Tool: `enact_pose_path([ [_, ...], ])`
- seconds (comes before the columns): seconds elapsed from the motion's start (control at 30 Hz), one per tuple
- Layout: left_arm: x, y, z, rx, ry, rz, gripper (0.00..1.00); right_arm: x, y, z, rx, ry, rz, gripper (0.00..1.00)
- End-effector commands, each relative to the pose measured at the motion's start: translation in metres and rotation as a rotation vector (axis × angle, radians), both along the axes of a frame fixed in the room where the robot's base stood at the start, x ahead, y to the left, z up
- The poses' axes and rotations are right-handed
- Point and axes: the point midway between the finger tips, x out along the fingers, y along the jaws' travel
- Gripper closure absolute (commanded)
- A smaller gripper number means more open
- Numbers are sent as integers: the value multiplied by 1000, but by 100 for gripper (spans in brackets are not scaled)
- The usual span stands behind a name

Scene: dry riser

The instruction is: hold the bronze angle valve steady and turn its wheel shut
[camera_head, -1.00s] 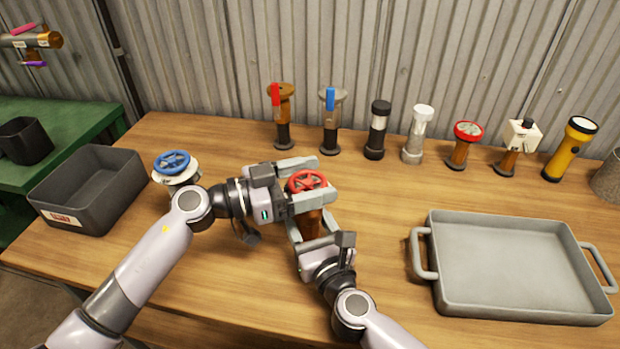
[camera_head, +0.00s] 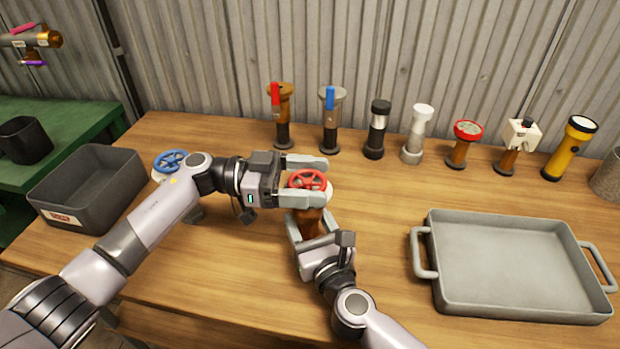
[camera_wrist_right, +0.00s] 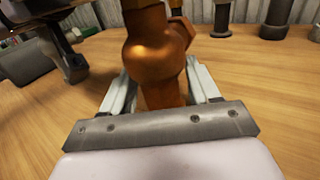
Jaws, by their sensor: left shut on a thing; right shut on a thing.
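The bronze angle valve (camera_head: 313,223) stands in the middle of the wooden bench with its red wheel (camera_head: 308,181) on top. Its rounded body also shows close up in the right wrist view (camera_wrist_right: 155,50). My right gripper (camera_head: 308,228) is shut on the valve body from the front, one finger on each side. My left gripper (camera_head: 318,180) comes in from the left at wheel height and is shut on the red wheel, one finger behind it and one in front. The lower valve body is partly hidden by my right gripper.
A grey tray (camera_head: 425,300) lies at the right and a dark grey bin (camera_head: 75,215) at the left. A blue-wheeled valve (camera_head: 170,161) is partly behind my left arm. Several fittings and a yellow flashlight (camera_head: 570,150) stand along the back. Bench between valve and tray is clear.

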Motion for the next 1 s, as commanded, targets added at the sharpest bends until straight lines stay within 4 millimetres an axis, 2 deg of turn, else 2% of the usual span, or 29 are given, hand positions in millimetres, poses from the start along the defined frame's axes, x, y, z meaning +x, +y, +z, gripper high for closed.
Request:
enact_pose_path([
  [0.27,-1,0,-3,4,4,-2,54,0,1,0,3,0,1,93],
  [0.3,-1,0,-3,4,4,-1,21,0,0,0,3,0,1,93],
  [0.37,-1,0,-3,4,3,-1,3,0,0,0,3,0,1,93],
  [0.73,0,0,4,2,-1,0,3,0,0,0,3,1,1,93],
  [0.87,0,1,22,4,-4,0,3,0,0,0,3,1,1,93],
  [1.0,0,1,51,3,-5,0,3,0,0,0,3,1,1,93],
])
